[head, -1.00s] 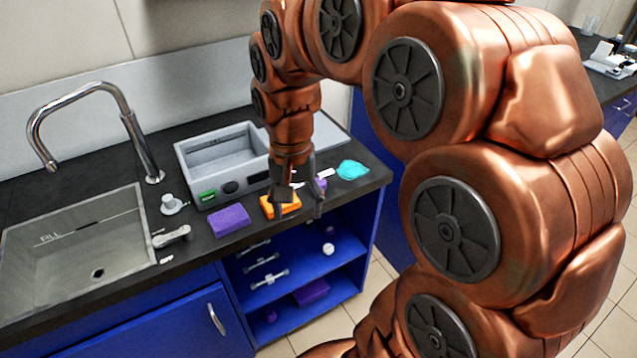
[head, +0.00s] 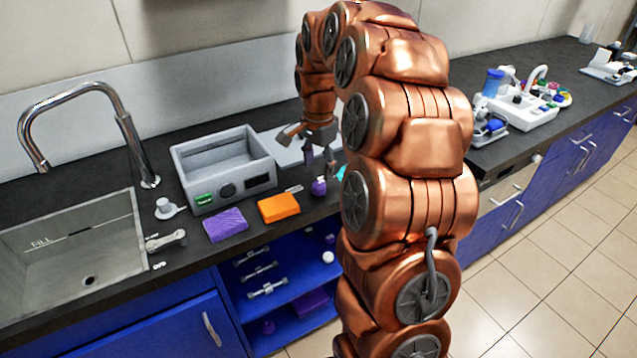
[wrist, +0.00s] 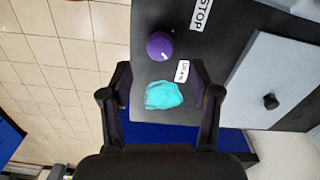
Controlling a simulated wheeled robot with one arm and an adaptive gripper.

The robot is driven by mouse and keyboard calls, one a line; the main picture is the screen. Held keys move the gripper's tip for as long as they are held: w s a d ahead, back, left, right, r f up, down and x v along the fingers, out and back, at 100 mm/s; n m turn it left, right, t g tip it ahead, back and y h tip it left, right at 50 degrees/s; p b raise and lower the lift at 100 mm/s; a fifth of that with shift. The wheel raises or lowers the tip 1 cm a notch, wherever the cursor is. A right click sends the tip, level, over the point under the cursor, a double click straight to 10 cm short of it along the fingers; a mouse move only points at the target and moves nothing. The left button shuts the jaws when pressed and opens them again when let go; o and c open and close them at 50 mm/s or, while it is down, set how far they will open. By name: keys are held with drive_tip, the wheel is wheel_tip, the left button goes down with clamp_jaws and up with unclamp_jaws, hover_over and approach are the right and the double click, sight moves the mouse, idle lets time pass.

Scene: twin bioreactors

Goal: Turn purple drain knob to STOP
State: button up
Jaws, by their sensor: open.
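The purple knob (head: 319,187) stands at the counter's front edge, right of the orange sponge. In the wrist view the round purple knob (wrist: 159,46) has a small white mark on its lower part, towards a small white label (wrist: 182,71) rather than the STOP label (wrist: 201,15). The small label's text is hard to read. My gripper (head: 310,155) is open and empty, above and behind the knob in the head view. In the wrist view my gripper (wrist: 160,72) has its fingers spread either side of a cyan cloth (wrist: 163,95), with the knob beyond them, untouched.
An orange sponge (head: 279,207) and a purple sponge (head: 226,224) lie left of the knob. A grey box-shaped device (head: 190,160) stands behind them. A sink (head: 75,240) and faucet are further left. A grey panel (wrist: 270,75) with a black knob shows in the wrist view.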

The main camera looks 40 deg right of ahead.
sight(319, 186)
drive_tip(key=shift+f+p, duration=0.45)
drive_tip(key=shift+f, duration=2.55)
drive_tip(key=shift+c, duration=0.2)
drive_tip(key=c, duration=1.1)
